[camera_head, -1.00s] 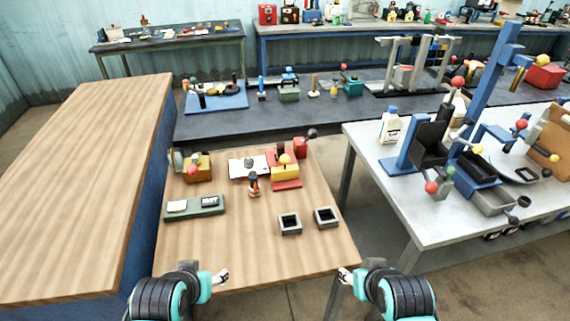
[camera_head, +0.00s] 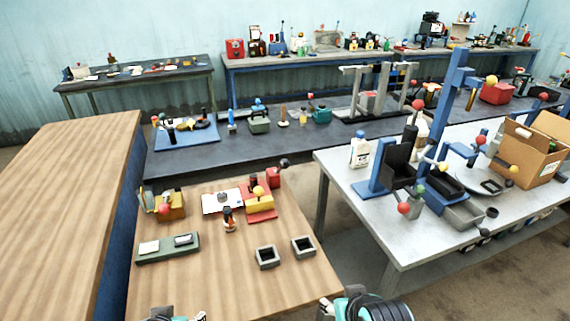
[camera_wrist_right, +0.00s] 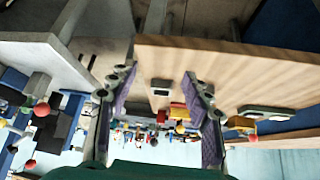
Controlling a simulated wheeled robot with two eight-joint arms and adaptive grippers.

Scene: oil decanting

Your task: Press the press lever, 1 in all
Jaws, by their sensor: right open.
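A blue press-like stand (camera_head: 443,120) rises on the white table at the right, with ball-ended levers, among them a red ball (camera_head: 404,208) at its front. A small red-and-yellow device (camera_head: 260,204) with a ball-ended handle stands on the wooden table. I cannot tell which lever is the press lever. My right gripper (camera_head: 327,306) is at the bottom of the head view, near the wooden table's front edge, far from both. In the right wrist view its jaws (camera_wrist_right: 159,74) are apart and empty. My left gripper (camera_head: 198,317) is mostly cut off at the bottom edge.
The wooden table (camera_head: 215,285) bears two grey square holders (camera_head: 267,258) (camera_head: 303,247) and a green tray (camera_head: 160,254). A white bottle (camera_head: 361,152) and an open carton (camera_head: 530,150) stand on the white table (camera_head: 350,185). A floor gap separates the two tables.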

